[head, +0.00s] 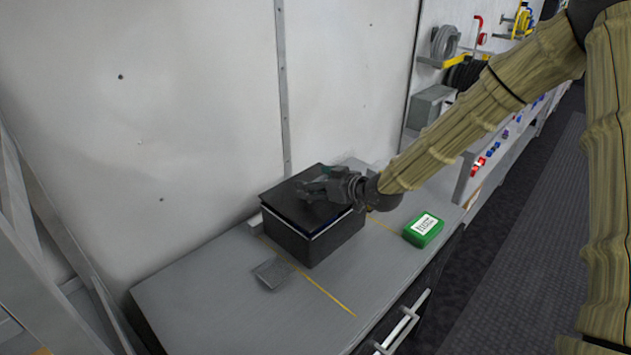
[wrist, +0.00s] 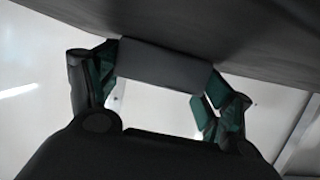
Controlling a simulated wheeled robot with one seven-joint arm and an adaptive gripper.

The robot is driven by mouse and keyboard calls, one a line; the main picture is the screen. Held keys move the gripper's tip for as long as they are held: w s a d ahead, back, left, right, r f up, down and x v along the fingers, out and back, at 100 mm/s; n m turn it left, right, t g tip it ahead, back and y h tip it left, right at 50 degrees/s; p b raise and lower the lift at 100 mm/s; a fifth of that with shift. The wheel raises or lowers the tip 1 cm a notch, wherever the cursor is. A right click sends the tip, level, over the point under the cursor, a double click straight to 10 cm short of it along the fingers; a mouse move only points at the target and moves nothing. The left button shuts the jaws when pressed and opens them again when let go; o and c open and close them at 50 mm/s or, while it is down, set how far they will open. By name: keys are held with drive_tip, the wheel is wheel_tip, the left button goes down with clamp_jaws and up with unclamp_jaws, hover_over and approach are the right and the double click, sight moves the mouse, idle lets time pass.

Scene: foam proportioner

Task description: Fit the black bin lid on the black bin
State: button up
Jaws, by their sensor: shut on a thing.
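The black bin (head: 312,240) stands on the grey bench. The black lid (head: 284,207) lies over the bin's top, slightly tilted, with a pale and bluish strip showing between it and the bin along the front and right sides. My gripper (head: 318,185) is at the lid's upper side and is shut on it. In the wrist view the two fingers (wrist: 160,85) close on a grey block-like grip, and the lid's dark underside or top (wrist: 250,35) fills the upper part. Whether the lid's far edge touches the bin is hidden.
A green box with a white label (head: 423,230) sits on the bench to the right of the bin. A small flat grey piece (head: 273,273) lies in front of the bin. The bench top (head: 220,300) is clear at the front left. A white wall (head: 180,110) stands behind.

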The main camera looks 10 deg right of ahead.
drive_tip(key=shift+f+b, duration=0.45)
drive_tip(key=shift+f, duration=0.2)
drive_tip(key=o, duration=1.1)
drive_tip(key=shift+c, duration=0.2)
drive_tip(key=shift+r, duration=0.1)
drive_tip(key=shift+r+p, duration=0.55)
drive_tip(key=shift+r, duration=0.1)
drive_tip(key=b+v, duration=0.2)
drive_tip(key=v, duration=1)
drive_tip(key=shift+f, duration=0.15)
